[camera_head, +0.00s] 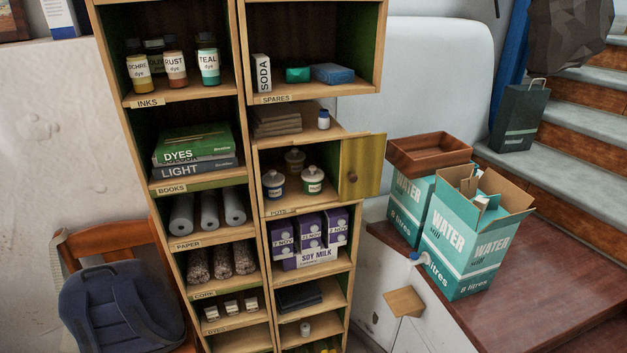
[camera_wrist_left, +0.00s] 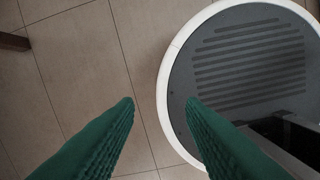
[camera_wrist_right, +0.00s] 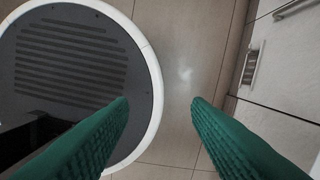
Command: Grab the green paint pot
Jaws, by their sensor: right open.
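The compartment labelled POTS (camera_head: 279,212) in the right column of the shelf holds three small lidded pots. The front right pot (camera_head: 312,180) is white with a green label band and looks like the green paint pot. The front left pot (camera_head: 273,184) has a dark blue band. A brownish pot (camera_head: 295,160) stands behind them. The compartment's yellow-green door (camera_head: 362,166) is swung open to the right. My left gripper (camera_wrist_left: 160,103) is open and empty above the floor. My right gripper (camera_wrist_right: 160,103) is also open and empty above the floor. Neither shows in the head view.
Soy milk cartons (camera_head: 310,240) fill the compartment below. A small white bottle (camera_head: 323,120) stands above the pots. Water boxes (camera_head: 466,235) and a brown tray (camera_head: 429,153) stand to the right. A chair with a blue backpack (camera_head: 120,310) is at left. White drawers (camera_wrist_right: 285,65) are near my right gripper.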

